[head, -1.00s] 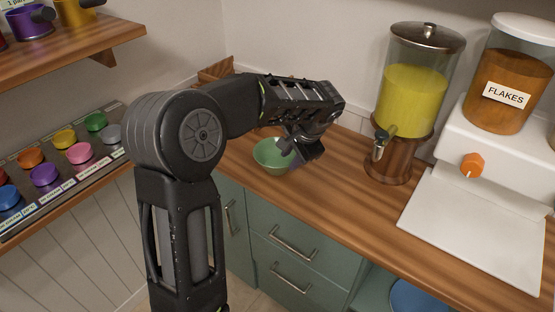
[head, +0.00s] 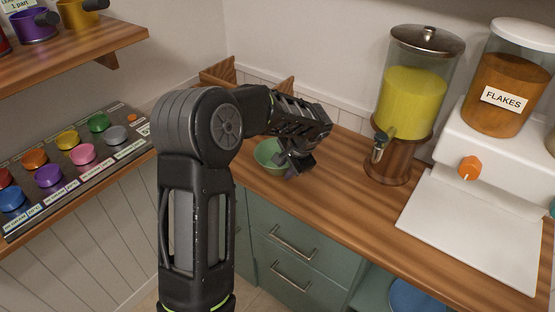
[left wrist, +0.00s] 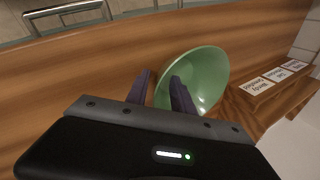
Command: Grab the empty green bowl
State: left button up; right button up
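A green bowl (head: 265,154) stands on the wooden counter near the back left corner. It looks empty in the left wrist view (left wrist: 207,78). My left gripper (head: 290,172) is at the bowl's near right side. In the left wrist view, the two purple fingers of my left gripper (left wrist: 162,92) are apart. One finger is outside the bowl and the other overlaps its inside, with the near rim showing between them. I cannot tell whether either finger touches the bowl. My right gripper is not in view.
A dispenser with yellow liquid (head: 410,105) stands right of the bowl, and a white FLAKES machine (head: 480,215) is farther right. A wooden rack with labels (left wrist: 270,92) is close beside the bowl. The counter (head: 335,185) between bowl and dispenser is clear.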

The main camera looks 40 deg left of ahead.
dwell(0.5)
pick_arm(q)
grip_shut()
dwell(1.3)
